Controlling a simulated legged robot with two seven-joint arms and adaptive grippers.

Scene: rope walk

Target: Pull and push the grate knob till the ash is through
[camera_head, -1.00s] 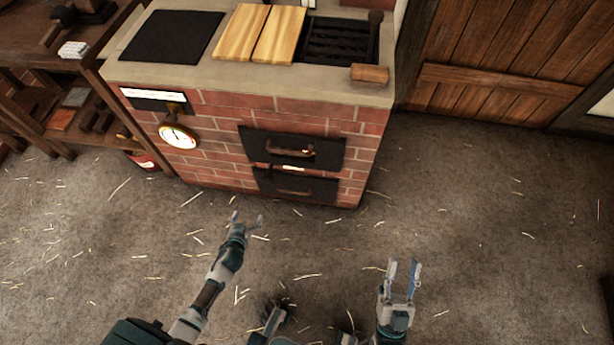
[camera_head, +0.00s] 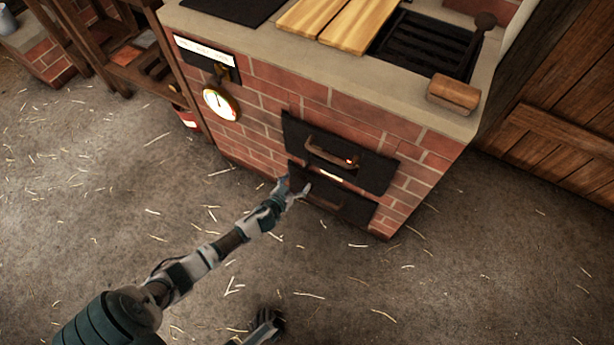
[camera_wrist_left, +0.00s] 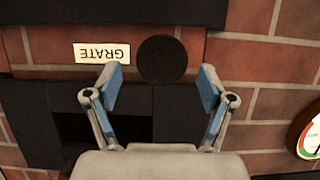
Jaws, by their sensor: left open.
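The grate knob (camera_wrist_left: 162,59) is a dark round disc on the brick front, beside a white GRATE label (camera_wrist_left: 102,53) that shows upside down in the left wrist view. My left gripper (camera_wrist_left: 163,73) is open, its two blue-padded fingers spread to either side of the knob in that view, with gaps between pads and knob. I cannot tell how far the tips are from the brick. In the head view, my left gripper (camera_head: 296,184) is at the left end of the stove doors and hides the knob. No ash can be made out.
The brick stove has an upper black door (camera_head: 338,150) and a lower black door (camera_head: 350,206), both with handles close to my gripper. A round gauge (camera_head: 221,103) hangs to the left. A wooden block (camera_head: 454,94) sits on the top's edge. The straw-strewn floor (camera_head: 480,260) is clear.

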